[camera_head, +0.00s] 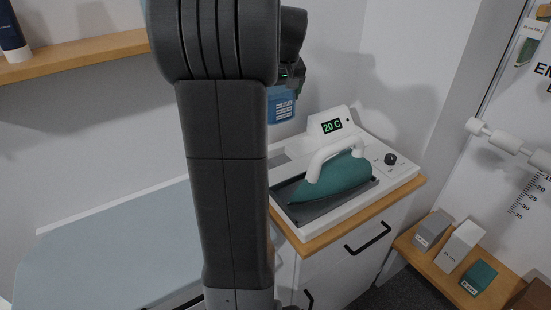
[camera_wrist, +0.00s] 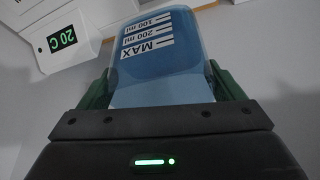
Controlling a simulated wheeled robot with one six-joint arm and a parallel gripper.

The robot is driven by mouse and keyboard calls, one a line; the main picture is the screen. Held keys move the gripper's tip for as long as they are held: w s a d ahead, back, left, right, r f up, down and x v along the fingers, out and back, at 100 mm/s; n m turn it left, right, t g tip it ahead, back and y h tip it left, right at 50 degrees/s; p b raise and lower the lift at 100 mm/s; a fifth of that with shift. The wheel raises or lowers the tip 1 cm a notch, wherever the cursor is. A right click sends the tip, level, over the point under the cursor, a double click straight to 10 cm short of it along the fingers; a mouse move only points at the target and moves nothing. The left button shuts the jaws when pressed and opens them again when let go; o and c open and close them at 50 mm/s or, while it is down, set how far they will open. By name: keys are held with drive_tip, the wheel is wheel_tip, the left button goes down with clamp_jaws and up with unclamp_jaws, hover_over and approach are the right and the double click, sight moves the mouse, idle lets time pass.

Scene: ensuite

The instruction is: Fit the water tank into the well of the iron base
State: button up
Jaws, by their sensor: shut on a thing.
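The water tank (camera_head: 282,105) is a translucent blue box with white level labels. My gripper (camera_wrist: 160,85) is shut on it, a green finger on each side. In the wrist view the tank (camera_wrist: 158,50) shows a MAX mark and ml lines. In the head view it hangs in the air above the back left of the iron base (camera_head: 400,174). The base is white, with a dark plate, a knob and a display reading 20 C (camera_head: 332,126).
A teal iron (camera_head: 345,178) with a white handle rests on the base's dark plate. The base stands on a wood-topped cabinet (camera_head: 350,219) in a wall corner. An ironing board (camera_head: 110,245) lies at left. A low shelf (camera_head: 450,274) with small boxes is at right.

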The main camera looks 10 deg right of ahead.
drive_tip(key=shift+w+f+b, duration=0.1)
drive_tip(key=shift+f+b, duration=0.2)
drive_tip(key=shift+f, duration=0.6)
drive_tip(key=shift+s+f, duration=0.25)
drive_tip(key=shift+f, duration=0.05)
drive_tip(key=b, duration=0.3)
approach(278, 146)
drive_tip(key=f, duration=0.1)
drive_tip(key=s+a+f, duration=0.1)
drive_tip(key=f, duration=0.1)
drive_tip(key=s+f, duration=0.1)
drive_tip(key=shift+a+f, duration=0.15)
drive_tip(key=shift+a, duration=0.2)
drive_tip(key=shift+f+b, duration=0.2)
drive_tip(key=shift+b, duration=0.1)
drive_tip(key=o, duration=1)
drive_tip(key=shift+c, duration=0.2)
drive_tip(key=shift+r, duration=0.1)
